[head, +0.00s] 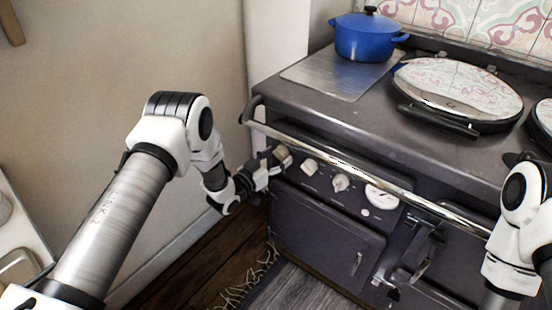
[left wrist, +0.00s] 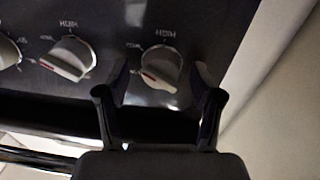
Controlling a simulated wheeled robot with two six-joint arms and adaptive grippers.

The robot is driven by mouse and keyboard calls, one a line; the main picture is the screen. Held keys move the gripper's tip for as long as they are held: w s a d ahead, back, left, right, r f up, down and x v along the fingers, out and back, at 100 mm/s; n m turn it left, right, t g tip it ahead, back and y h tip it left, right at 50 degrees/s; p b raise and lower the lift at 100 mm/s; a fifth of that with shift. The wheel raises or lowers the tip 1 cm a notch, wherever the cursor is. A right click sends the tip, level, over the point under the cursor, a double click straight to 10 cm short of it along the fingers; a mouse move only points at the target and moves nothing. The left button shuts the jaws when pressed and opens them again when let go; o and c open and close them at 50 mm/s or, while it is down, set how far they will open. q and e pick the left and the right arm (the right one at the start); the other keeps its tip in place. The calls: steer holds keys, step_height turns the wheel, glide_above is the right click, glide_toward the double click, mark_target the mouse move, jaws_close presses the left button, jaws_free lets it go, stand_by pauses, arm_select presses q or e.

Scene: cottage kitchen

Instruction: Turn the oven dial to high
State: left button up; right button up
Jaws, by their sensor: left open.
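The oven's front panel carries several white dials. The leftmost dial (head: 283,154) is partly hidden by my left gripper (head: 272,168) in the head view. In the left wrist view this dial (left wrist: 161,66) lies between the fingertips of my open left gripper (left wrist: 158,82); contact cannot be told. Its grip bar is slanted, with a red mark towards the lower left. The HIGH label (left wrist: 158,33) appears upside down above the dial, so the red mark is not at it. My right arm enters at the right edge, its gripper out of frame.
A steel rail (head: 330,160) runs along the stove front just above the dials. More dials (head: 340,182) and a round gauge (head: 381,197) sit to the right. A blue pot (head: 367,37) stands on the stove top. The wall (head: 170,60) is close on the left.

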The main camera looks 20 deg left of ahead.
arm_select(q)
steer(key=shift+a+f, duration=0.1)
steer(key=shift+a, duration=0.05)
steer(key=c, duration=0.9)
steer(key=shift+c, duration=1.2)
steer(key=shift+m, duration=0.4)
steer(key=m, duration=1)
steer(key=shift+w+r+m, duration=0.1)
steer(key=shift+r+m, duration=0.2)
steer(key=shift+m, duration=0.1)
steer(key=o, duration=1.1)
